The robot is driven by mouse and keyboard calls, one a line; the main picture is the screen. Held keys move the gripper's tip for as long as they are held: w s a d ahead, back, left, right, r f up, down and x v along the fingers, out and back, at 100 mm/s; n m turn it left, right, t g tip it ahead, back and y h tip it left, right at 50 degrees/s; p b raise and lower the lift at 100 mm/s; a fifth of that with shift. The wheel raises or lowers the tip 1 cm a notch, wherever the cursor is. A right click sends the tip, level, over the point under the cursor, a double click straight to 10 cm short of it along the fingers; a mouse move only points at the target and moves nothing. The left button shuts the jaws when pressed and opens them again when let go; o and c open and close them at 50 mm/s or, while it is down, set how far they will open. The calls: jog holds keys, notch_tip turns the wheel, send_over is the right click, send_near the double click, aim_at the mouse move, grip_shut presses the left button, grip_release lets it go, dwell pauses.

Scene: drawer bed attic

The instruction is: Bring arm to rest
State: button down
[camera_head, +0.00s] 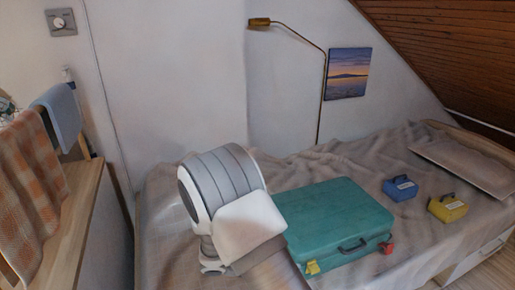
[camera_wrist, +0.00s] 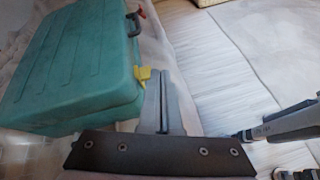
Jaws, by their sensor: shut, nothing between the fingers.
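My arm shows in the head view as a thick white and grey link bent low over the bed, at the left of the teal case (camera_head: 335,222). My gripper cannot be made out in the head view. In the wrist view my gripper (camera_wrist: 163,76) points up the picture from its dark mounting plate. Its two grey fingers are together with nothing between them. The teal case (camera_wrist: 75,60) is at the left of the fingers, and its yellow latch (camera_wrist: 143,76) appears close beside the fingertips. I cannot tell whether they touch.
The bed (camera_head: 420,232) bears a blue box (camera_head: 400,190), a yellow box (camera_head: 447,208) and a pillow (camera_head: 465,162). A wooden cabinet (camera_head: 75,225) with a checked towel (camera_head: 32,190) stands at left. A brass lamp (camera_head: 322,95) and a sloped wooden ceiling (camera_head: 450,50) are behind.

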jog(key=s+d+r+m+t+y, duration=0.15)
jog(key=s+r+m+y, duration=0.45)
jog(key=s+r+m, duration=0.6)
jog(key=s+d+r+m+t+y, duration=0.1)
jog(key=s+d+r+m+y, duration=0.35)
jog(key=r, duration=1.05)
notch_tip(320, 180, up, 14)
jog(key=s+a+y+p, duration=0.1)
jog(key=s+p, duration=0.2)
jog(key=p, duration=1)
jog(key=shift+a+m+p, duration=0.2)
jog(key=shift+m+p, duration=0.15)
jog(key=shift+m, duration=0.1)
jog(key=shift+w+y, duration=0.1)
jog(key=shift+y, duration=0.15)
